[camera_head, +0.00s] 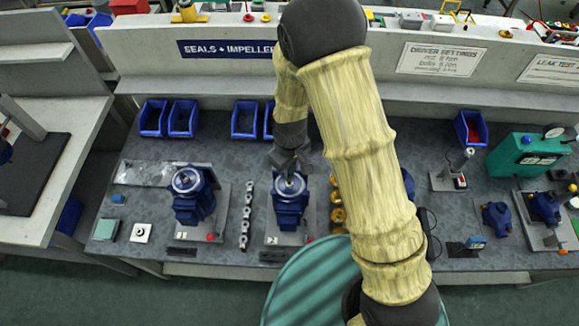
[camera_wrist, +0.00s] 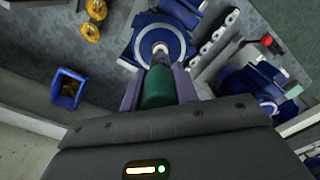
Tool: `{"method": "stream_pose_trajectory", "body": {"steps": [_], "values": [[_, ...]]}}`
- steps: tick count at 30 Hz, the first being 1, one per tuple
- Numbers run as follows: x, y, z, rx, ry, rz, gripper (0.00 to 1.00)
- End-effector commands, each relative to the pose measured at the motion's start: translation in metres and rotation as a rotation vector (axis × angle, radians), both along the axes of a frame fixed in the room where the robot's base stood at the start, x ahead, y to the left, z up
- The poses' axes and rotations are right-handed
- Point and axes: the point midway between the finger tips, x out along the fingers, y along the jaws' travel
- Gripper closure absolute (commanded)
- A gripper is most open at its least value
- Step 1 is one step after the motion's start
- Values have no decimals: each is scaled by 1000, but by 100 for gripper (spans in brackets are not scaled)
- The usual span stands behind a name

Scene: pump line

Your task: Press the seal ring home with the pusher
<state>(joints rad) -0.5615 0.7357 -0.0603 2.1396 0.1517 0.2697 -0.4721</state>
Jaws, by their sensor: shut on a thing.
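My gripper (camera_wrist: 158,90) is shut on the green pusher (camera_wrist: 157,88), with one finger on each side of it. The pusher's narrow end points at the middle of the round top of a blue pump (camera_wrist: 137,27). In the head view my gripper (camera_head: 286,163) is right above this blue pump (camera_head: 290,208), which stands on the plate marked 2. I cannot tell whether the pusher touches anything. The seal ring cannot be made out; the pusher's end covers the pump's centre.
Another blue pump (camera_head: 189,207) stands on the plate to the left. A row of silvery parts (camera_head: 247,215) lies between the two pumps, and brass parts (camera_head: 338,215) lie on the right. Blue bins (camera_head: 152,118) line the back. A green tester (camera_head: 522,158) stands far right.

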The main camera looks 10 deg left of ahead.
Motion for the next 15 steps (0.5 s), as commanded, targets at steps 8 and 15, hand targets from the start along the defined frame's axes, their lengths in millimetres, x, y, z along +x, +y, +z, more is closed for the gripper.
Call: {"method": "stream_pose_trajectory", "body": {"steps": [8,15], "values": [[0,0,18,0,0,-1,98],[0,0,32,0,0,1,98]]}}
